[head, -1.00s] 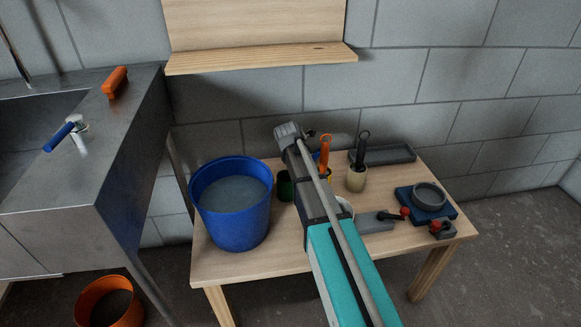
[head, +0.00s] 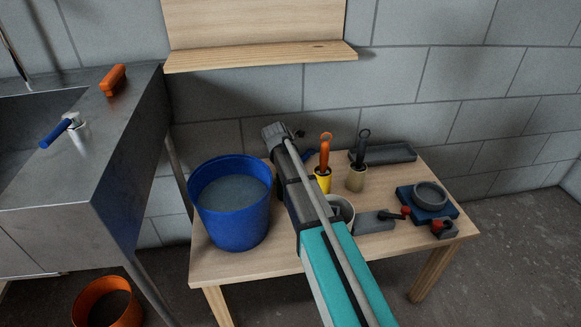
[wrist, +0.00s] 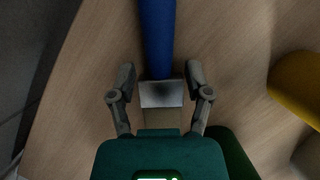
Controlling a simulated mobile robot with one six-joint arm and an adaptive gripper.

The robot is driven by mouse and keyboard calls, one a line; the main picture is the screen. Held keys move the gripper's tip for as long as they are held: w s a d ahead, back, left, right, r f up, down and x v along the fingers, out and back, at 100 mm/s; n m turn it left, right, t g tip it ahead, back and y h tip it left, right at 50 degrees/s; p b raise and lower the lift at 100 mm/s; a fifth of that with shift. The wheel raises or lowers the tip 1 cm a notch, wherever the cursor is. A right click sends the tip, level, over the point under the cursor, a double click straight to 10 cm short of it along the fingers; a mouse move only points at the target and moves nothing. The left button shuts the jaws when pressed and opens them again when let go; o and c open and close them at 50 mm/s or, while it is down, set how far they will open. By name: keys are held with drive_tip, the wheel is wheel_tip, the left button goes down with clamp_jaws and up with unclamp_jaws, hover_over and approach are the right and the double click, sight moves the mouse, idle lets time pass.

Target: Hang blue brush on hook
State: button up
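A blue brush handle (wrist: 157,35) with a metal ferrule (wrist: 161,94) lies over the wooden table in the wrist view. Pale bristles seem to show below the ferrule, partly hidden by my gripper's body. My gripper (wrist: 159,78) is open, with one finger on each side of the ferrule and a gap on both sides. In the head view my arm hides the gripper and most of this brush; only a small blue piece (head: 309,154) shows beside the arm. No hook can be made out.
A blue bucket (head: 232,226) stands left of my arm on the table (head: 270,262). Yellow (head: 322,181) and beige (head: 356,180) cups hold tools to the right. A wooden shelf (head: 260,58) hangs above. Another blue-handled tool (head: 56,134) is on the sink.

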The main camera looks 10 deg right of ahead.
drive_tip(key=shift+o, duration=1.4)
drive_tip(key=p+v, duration=0.5)
drive_tip(key=v, duration=0.1)
drive_tip(key=shift+d, duration=0.2)
drive_tip(key=p+v, duration=0.7)
drive_tip(key=v, duration=0.1)
drive_tip(key=shift+p, duration=0.4)
drive_tip(key=shift+s+f, duration=0.1)
